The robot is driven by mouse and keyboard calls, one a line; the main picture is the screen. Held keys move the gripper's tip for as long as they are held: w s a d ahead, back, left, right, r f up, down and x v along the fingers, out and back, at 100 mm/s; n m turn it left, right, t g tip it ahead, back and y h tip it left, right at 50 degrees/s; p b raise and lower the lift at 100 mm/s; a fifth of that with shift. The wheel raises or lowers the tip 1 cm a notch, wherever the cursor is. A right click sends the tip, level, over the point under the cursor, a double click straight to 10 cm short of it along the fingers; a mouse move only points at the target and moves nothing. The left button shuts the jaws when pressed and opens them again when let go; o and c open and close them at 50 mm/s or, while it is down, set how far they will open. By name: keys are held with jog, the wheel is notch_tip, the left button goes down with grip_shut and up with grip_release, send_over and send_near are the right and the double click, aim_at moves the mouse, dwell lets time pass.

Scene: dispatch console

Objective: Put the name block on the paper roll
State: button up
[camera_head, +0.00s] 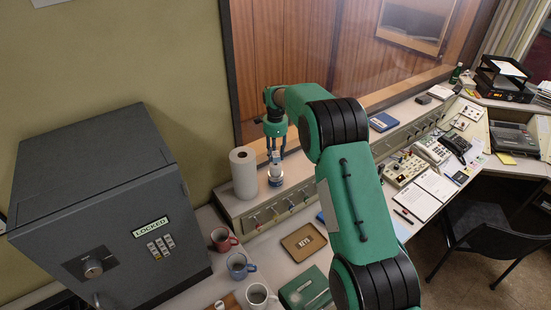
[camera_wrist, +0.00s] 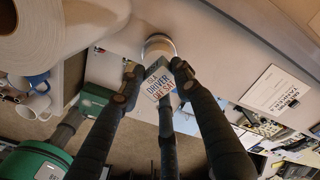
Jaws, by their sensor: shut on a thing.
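The name block (camera_wrist: 160,83), with blue and red lettering on a pale face, is between my gripper's fingertips in the wrist view. My gripper (camera_head: 276,157) is shut on it above the console ledge, just right of the paper roll (camera_head: 244,173). The roll is white, tall and upright, with a dark core hole on top. The roll also fills the upper left of the wrist view (camera_wrist: 65,30). In the head view the block is small and partly hidden by the fingers.
A small round container (camera_head: 275,177) stands on the ledge below my gripper, close to the roll. A brown tray (camera_head: 289,249) with a lettered piece, several mugs (camera_head: 221,239) and a green case (camera_head: 292,297) lie in front. A grey safe (camera_head: 130,215) stands left.

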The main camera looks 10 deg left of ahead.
aim_at(275, 154)
jog(key=shift+f+p, duration=0.35)
jog(key=shift+f, duration=0.95)
jog(key=shift+f, duration=0.1)
jog(key=o, duration=1.1)
jog(key=shift+c, duration=0.2)
notch_tip(275, 154, up, 12)
jog(key=shift+f+b, duration=0.2)
jog(key=shift+b, duration=0.9)
jog(key=shift+r, duration=0.35)
